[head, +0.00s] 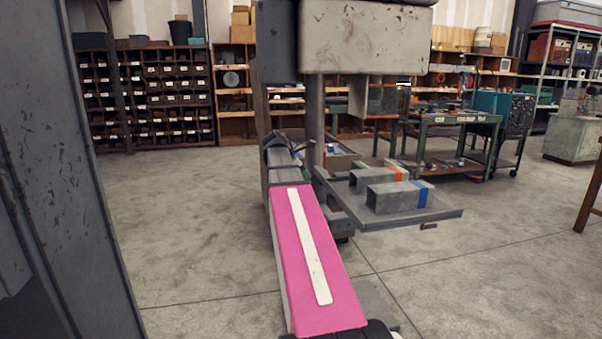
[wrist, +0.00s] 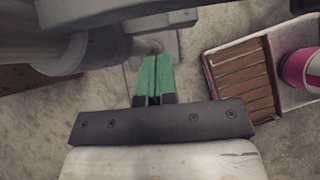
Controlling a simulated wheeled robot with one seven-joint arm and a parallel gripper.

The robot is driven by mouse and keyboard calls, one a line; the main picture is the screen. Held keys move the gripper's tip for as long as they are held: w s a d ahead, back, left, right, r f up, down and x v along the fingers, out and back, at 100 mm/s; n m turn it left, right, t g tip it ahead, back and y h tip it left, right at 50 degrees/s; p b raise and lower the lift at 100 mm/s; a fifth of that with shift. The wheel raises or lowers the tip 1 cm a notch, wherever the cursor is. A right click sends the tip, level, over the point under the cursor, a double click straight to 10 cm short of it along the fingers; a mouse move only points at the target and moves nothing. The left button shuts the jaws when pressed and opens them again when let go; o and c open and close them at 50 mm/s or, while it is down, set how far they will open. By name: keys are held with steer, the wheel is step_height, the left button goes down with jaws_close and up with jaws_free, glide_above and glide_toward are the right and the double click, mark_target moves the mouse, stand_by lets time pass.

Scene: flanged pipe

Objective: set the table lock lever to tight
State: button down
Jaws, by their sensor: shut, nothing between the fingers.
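The drill press has a grey column (head: 314,120) with a flat table (head: 440,213) to its right in the head view. My gripper (wrist: 154,62) shows in the wrist view with its green fingers together and nothing between them. Its tips are close to a grey rounded metal part (wrist: 90,50) on the left, but I cannot tell whether they touch. I cannot clearly pick out the table lock lever or its setting. In the head view my pink arm reaches toward the column, and the fingertips are not clear there.
Two rectangular tubes lie on the table, one with orange tape (head: 394,170) and one with blue tape (head: 400,198). Open floor surrounds the machine.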

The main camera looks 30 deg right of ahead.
steer(key=s+d+f, duration=0.1)
steer(key=d+f, duration=0.3)
steer(key=d, duration=0.2)
steer(key=shift+s+d+f, duration=0.3)
steer(key=shift+d, duration=0.1)
steer(key=shift+s, duration=0.1)
steer(key=shift+s+d+n, duration=0.1)
steer(key=shift+d+n, duration=0.15)
steer(key=shift+n, duration=0.05)
